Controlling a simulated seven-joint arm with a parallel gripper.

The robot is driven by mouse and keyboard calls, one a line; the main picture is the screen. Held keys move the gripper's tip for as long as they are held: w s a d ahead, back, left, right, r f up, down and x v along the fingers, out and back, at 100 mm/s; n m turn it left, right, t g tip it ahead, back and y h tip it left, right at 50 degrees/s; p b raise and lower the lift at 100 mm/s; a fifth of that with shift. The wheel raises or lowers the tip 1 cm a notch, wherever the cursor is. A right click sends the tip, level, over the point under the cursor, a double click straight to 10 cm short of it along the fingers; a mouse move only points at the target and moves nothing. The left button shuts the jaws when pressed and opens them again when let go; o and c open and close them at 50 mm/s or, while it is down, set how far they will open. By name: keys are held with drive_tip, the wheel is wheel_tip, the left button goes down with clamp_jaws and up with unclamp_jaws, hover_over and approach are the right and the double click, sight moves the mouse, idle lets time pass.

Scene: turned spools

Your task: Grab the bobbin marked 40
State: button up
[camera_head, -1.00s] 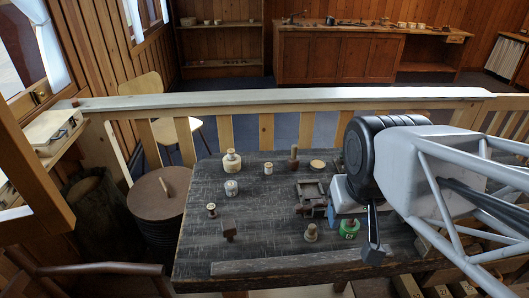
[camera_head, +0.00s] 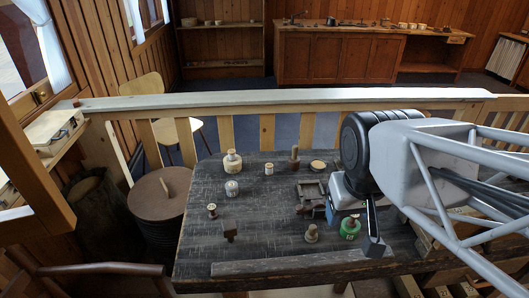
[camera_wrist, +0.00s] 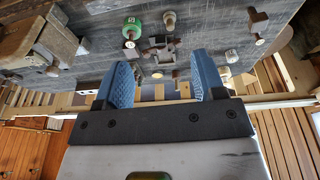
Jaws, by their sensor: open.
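Several turned spools stand on the dark, worn table (camera_head: 255,240). A green spool (camera_head: 350,228) with a pale label is near the front right, beside my gripper; it also shows in the wrist view (camera_wrist: 131,24). Its label is too small to read surely. A white spool (camera_head: 231,188) with dark marks and a larger cream spool (camera_head: 231,161) stand at the back left, also unreadable. I cannot tell which is marked 40. My gripper (camera_wrist: 162,72) is open, with two blue fingers apart and nothing held between them. In the head view it hangs over the table's right side, partly hidden.
A small wooden frame (camera_head: 309,196) sits left of my gripper. A dark peg (camera_head: 295,158), a pale spool (camera_head: 268,168), a small spool (camera_head: 212,210) and a turned wooden piece (camera_head: 311,233) stand around. A wooden strip (camera_head: 285,264) edges the front.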

drive_tip(key=w+f+n+g+h, duration=0.25)
drive_tip(key=w+n, duration=0.25)
drive_tip(key=w, duration=0.8)
drive_tip(key=n+t+h, duration=0.3)
drive_tip(key=n+h, duration=0.7)
drive_tip(key=n, duration=0.6)
approach(266, 166)
drive_tip(key=shift+w+d+f, duration=0.15)
drive_tip(key=shift+d+f, duration=0.25)
drive_tip(key=shift+d, duration=0.1)
drive_tip(key=x, duration=0.6)
drive_tip(key=shift+w+d, duration=0.1)
drive_tip(key=shift+d, duration=0.3)
